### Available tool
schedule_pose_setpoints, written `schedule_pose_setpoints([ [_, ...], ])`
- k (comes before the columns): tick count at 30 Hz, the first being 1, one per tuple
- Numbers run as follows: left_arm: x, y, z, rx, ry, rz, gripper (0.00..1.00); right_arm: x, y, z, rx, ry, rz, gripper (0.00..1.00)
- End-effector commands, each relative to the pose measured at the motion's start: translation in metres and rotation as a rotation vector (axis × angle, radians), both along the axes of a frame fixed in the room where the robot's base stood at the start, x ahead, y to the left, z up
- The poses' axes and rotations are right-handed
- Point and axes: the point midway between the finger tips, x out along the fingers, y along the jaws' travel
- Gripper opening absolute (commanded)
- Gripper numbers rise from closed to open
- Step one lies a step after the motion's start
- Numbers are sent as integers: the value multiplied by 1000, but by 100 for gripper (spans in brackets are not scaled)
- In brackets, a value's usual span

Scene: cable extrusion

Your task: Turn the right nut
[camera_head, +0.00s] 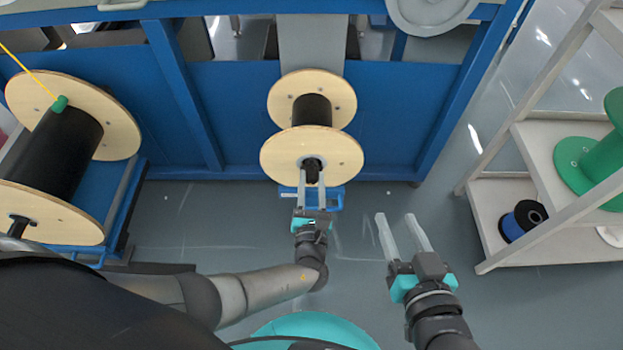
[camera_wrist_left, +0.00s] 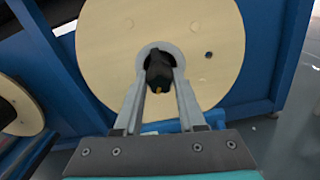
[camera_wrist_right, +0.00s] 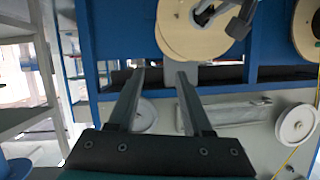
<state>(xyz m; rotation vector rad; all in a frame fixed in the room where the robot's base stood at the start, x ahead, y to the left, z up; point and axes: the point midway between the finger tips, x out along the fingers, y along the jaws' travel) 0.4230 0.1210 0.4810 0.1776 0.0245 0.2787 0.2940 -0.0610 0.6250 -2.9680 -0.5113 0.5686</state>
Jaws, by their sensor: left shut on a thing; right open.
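A dark nut (camera_wrist_left: 159,72) sits at the hub of the middle wooden spool (camera_head: 311,146), which has light wood flanges and a black core. My left gripper (camera_head: 312,172) is shut on this nut, with one finger on each side of it, as the left wrist view also shows. The fingers partly cover the nut in the head view. My right gripper (camera_head: 404,217) is open and empty, to the right of the spool and over bare floor. In the right wrist view the spool (camera_wrist_right: 190,32) shows at the top, beyond my right fingers.
A larger wooden spool (camera_head: 60,150) with a green piece and yellow cable stands at the left. A blue frame (camera_head: 400,120) lies behind the middle spool. At the right, a shelf (camera_head: 500,205) holds a green spool (camera_head: 590,160) and a blue spool (camera_head: 522,220).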

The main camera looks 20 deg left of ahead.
Motion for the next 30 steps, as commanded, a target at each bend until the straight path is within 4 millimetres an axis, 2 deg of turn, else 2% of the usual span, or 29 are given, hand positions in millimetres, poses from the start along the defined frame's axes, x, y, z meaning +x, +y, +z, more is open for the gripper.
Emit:
schedule_pose_setpoints([
  [30, 3, 1, 3, 930, 263, 6, 0, -8, -32, -12, -156, 274, -20, 50],
])
